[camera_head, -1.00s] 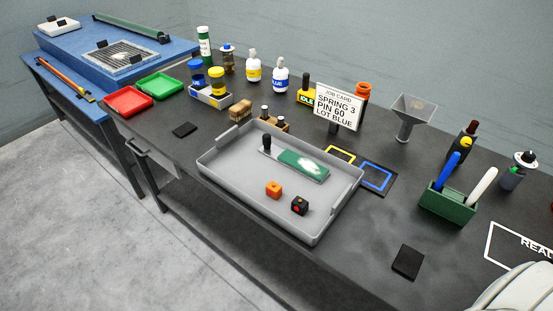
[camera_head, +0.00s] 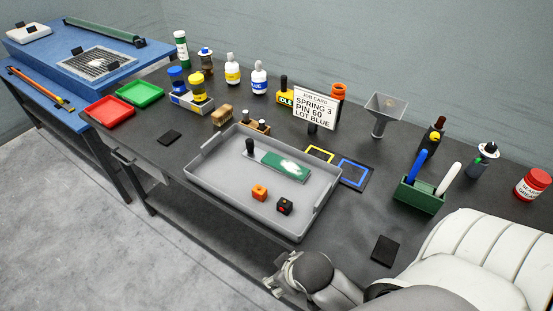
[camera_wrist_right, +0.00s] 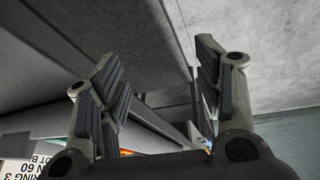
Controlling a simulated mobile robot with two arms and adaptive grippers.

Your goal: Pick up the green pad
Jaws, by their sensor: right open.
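A green pad (camera_head: 287,167) with a pale white patch lies in the grey tray (camera_head: 198,168) on the dark bench, near the tray's back side. A grey strip with a black knob (camera_head: 250,147) adjoins its left end. My right gripper (camera_head: 276,279) is at the bench's front edge, in front of the tray and apart from the pad. In the right wrist view my right gripper (camera_wrist_right: 158,80) has its fingers spread with nothing between them. The pad does not show there. My left gripper is not in view.
A job card (camera_head: 315,108) stands behind the tray. A green pen holder (camera_head: 418,195) stands to the right, and a black square (camera_head: 385,250) lies near my right arm.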

